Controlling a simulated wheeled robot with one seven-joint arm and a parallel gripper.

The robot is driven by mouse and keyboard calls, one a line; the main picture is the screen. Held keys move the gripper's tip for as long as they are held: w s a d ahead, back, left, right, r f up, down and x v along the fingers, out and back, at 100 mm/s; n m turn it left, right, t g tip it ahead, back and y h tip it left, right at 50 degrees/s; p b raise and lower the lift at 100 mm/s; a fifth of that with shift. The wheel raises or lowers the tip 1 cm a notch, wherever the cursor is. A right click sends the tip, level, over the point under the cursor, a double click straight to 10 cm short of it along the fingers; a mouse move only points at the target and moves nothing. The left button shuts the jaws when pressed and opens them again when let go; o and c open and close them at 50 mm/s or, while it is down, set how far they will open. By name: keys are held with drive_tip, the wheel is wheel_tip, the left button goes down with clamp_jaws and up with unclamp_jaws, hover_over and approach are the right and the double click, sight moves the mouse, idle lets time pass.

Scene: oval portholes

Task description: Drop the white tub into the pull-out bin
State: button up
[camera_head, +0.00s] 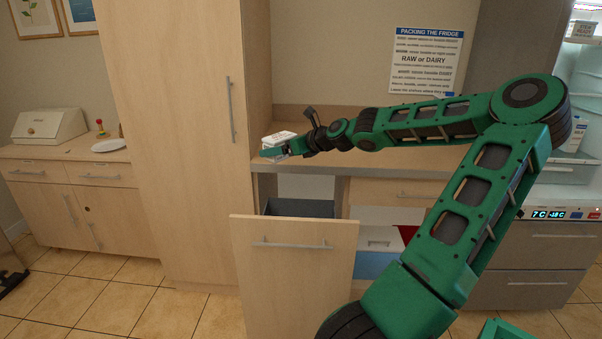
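The white tub (279,138) is at the left end of the counter, beside the tall cabinet, with dark print on its top. My gripper (274,151) is at the tub, with a green finger across its near side. The far finger is hidden, so I cannot tell whether the gripper is closed on the tub, or whether the tub rests on the counter or is just above it. The pull-out bin (294,262) is open below the counter edge. Its wooden front has a bar handle, and a dark grey container (300,208) shows inside, its floor hidden.
The tall wooden cabinet (180,130) stands directly left of the tub. The counter (390,163) runs right behind my arm. A blue and a red item (375,264) show on open shelves right of the bin. An open fridge (580,135) stands at far right.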

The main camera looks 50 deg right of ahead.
drive_tip(key=s+d+f, duration=0.1)
drive_tip(key=d+f, duration=0.3)
drive_tip(key=f, duration=0.4)
drive_tip(key=s+d+f+m+h, duration=0.1)
drive_tip(key=d+f, duration=0.3)
drive_tip(key=f, duration=0.4)
drive_tip(key=shift+d+f+h, duration=0.3)
drive_tip(key=shift+d+f, duration=0.1)
drive_tip(key=o, duration=1.2)
drive_tip(key=v, duration=1)
drive_tip(key=shift+s, duration=0.3)
drive_tip(key=shift+r, duration=0.1)
